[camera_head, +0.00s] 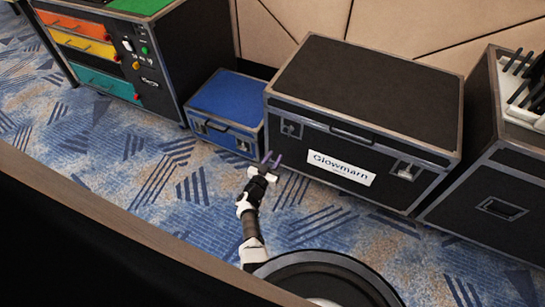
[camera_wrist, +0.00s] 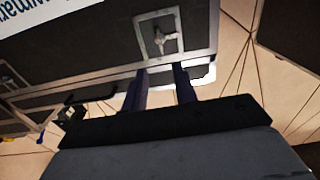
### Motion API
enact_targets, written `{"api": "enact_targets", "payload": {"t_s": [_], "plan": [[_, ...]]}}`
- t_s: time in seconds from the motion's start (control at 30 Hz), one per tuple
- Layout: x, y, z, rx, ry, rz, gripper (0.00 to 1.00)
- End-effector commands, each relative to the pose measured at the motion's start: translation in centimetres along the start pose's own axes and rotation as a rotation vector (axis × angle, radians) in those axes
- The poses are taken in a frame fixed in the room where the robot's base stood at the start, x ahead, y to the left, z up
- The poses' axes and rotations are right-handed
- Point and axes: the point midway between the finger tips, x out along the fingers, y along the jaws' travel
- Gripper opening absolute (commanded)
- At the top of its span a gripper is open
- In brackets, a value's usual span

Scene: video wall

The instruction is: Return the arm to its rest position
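My gripper (camera_head: 272,158) is at the end of my arm, which reaches forward over the carpet in the head view. Its two purple fingers point toward the gap between the blue case and the black Glowmarn case. In the wrist view my gripper (camera_wrist: 160,72) shows its two dark purple fingers apart, with nothing between them. The front of a black case with a metal latch (camera_wrist: 163,40) lies beyond the fingertips. I cannot tell the exact distance between the fingertips and the case.
The blue case (camera_head: 228,102) and black Glowmarn case (camera_head: 350,130) stand ahead. A cabinet with coloured drawers (camera_head: 88,45) is at left, another black case (camera_head: 497,200) at right. A wooden-edged dark panel (camera_head: 110,225) crosses the lower left. Patterned carpet (camera_head: 150,165) is open left of my arm.

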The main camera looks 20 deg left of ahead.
Motion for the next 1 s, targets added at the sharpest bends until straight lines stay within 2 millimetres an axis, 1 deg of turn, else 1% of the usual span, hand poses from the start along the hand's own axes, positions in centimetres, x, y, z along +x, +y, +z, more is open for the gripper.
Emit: {"api": "enact_targets", "payload": {"t_s": [0.03, 0.17, 0.63, 0.73, 0.77, 0.87, 0.97, 1.0], "plan": [[-0.4, 0.0, -0.1, 0.0, 0.0, -0.001, 0.28], [-0.8, 0.1, 0.0, 0.0, 0.001, 0.001, 0.28], [-0.8, 0.0, 0.0, 0.0, 0.001, 0.001, 0.28], [-0.5, -0.3, -0.7, 0.009, 0.013, -0.007, 0.28], [-0.3, -0.7, -1.3, 0.015, 0.023, -0.013, 0.28], [0.8, -2.6, -4.9, 0.057, 0.083, -0.054, 0.28], [2.1, -5.4, -10.9, 0.12, 0.18, -0.122, 0.28], [2.4, -6.7, -13.8, 0.147, 0.224, -0.155, 0.28]]}}
